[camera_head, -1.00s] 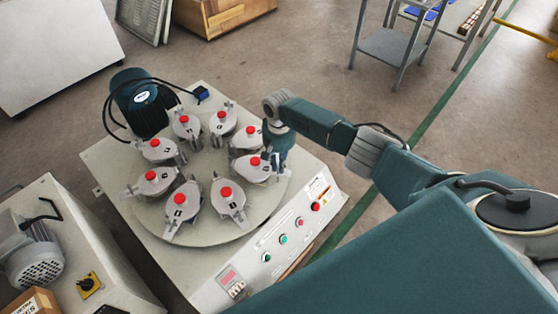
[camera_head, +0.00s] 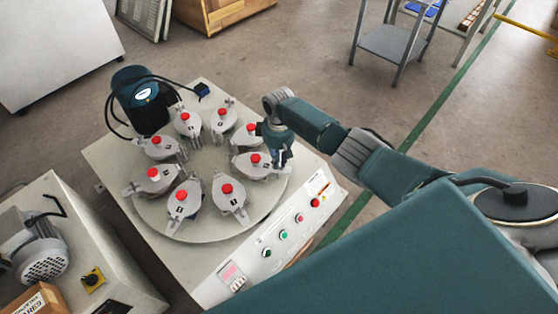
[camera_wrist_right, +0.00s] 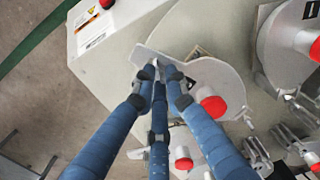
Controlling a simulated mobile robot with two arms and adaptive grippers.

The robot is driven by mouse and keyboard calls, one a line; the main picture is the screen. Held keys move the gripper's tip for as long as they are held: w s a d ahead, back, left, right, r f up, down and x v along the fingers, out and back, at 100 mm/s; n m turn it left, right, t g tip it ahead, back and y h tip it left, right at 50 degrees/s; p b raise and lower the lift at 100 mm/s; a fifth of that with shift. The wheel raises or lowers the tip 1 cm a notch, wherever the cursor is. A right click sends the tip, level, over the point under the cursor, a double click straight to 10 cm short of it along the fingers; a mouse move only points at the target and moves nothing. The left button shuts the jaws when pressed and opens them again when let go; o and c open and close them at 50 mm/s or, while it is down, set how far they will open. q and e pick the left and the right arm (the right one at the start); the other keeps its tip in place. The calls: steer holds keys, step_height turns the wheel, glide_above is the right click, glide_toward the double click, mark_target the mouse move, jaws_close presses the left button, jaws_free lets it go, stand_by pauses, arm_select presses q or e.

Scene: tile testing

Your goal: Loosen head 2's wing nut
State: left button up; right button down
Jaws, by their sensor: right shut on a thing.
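The abrasion machine's round plate (camera_head: 215,232) carries a ring of grey heads, each with a red knob. My right gripper (camera_head: 280,163) points down at the outer end of the grey head (camera_head: 243,168) on the plate's right side; I cannot read its number. In the right wrist view my right gripper (camera_wrist_right: 156,73) has its blue fingers closed together at that head's (camera_wrist_right: 215,78) outer end. They are shut on the wing nut, which the fingertips mostly hide; a flat grey piece (camera_wrist_right: 143,57) shows beside them. My left gripper is out of view.
The control panel (camera_head: 283,236) with coloured buttons is along the machine's front. A dark green motor (camera_head: 140,98) stands at its back left corner. Neighbouring heads stand close around the plate. A grey cart (camera_head: 388,42) is farther back; the floor right of the machine is clear.

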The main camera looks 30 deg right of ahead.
steer(key=n, duration=0.5)
steer(key=shift+a, duration=0.1)
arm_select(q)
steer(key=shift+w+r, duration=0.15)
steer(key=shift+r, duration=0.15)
arm_select(e)
steer(key=shift+n, duration=0.4)
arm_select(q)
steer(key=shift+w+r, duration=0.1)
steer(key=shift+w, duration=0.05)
arm_select(e)
steer(key=shift+w, duration=0.1)
steer(key=c, duration=1.8)
jaws_free()
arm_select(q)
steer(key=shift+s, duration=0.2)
arm_select(e)
steer(key=shift+o, duration=0.2)
step_height(320, 180, up, 12)
